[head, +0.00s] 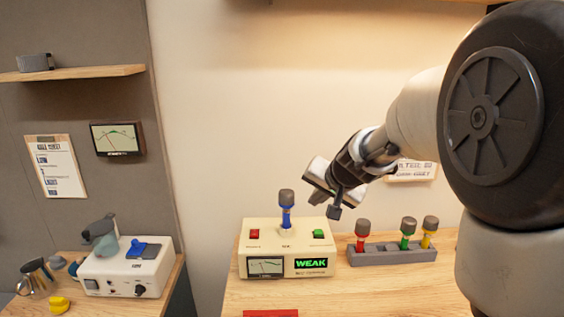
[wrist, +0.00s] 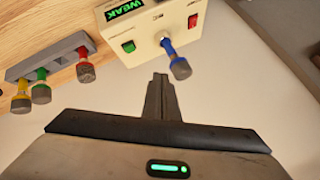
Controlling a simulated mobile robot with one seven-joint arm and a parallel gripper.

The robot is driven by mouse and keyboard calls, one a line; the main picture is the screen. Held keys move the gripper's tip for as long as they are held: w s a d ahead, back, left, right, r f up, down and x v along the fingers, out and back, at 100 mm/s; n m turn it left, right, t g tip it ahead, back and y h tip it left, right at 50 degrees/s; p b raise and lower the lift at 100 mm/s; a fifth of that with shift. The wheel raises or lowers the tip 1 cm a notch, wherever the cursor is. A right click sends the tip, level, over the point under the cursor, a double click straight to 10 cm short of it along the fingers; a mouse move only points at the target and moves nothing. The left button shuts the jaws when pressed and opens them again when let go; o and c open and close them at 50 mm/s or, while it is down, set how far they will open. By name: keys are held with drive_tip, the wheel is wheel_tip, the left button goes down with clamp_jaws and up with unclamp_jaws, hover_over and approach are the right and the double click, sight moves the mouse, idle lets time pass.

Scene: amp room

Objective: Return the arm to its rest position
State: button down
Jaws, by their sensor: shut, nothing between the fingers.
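My gripper (head: 335,211) is in the air above the table, to the right of the blue tube and apart from it. Its fingers are together with nothing between them; they also show shut in the wrist view (wrist: 160,98). My arm reaches in from the right of the head view. The blue tube with a grey cap (head: 287,212) stands upright in the top of a cream box (head: 278,240). The box has a red switch, a green switch, a needle meter and a display reading "WEAK".
A grey rack (head: 393,255) holds red, green and yellow capped tubes right of the box. A white device (head: 125,270), metal cup (head: 38,274) and yellow item (head: 59,304) are on the left table. A red item (head: 270,313) lies at the front. A shelf (head: 75,73) is upper left.

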drive_tip(key=s+a+r+n+g+p, duration=0.1)
drive_tip(key=s+r+n, duration=0.35)
drive_tip(key=s, duration=1.05)
drive_tip(key=s+d+g+h+p, duration=0.1)
drive_tip(key=s+d, duration=0.3)
drive_tip(key=s, duration=1.3)
drive_tip(key=shift+s+n+g+h, duration=0.25)
drive_tip(key=shift+n+g+h, duration=0.15)
drive_tip(key=shift+h, duration=0.3)
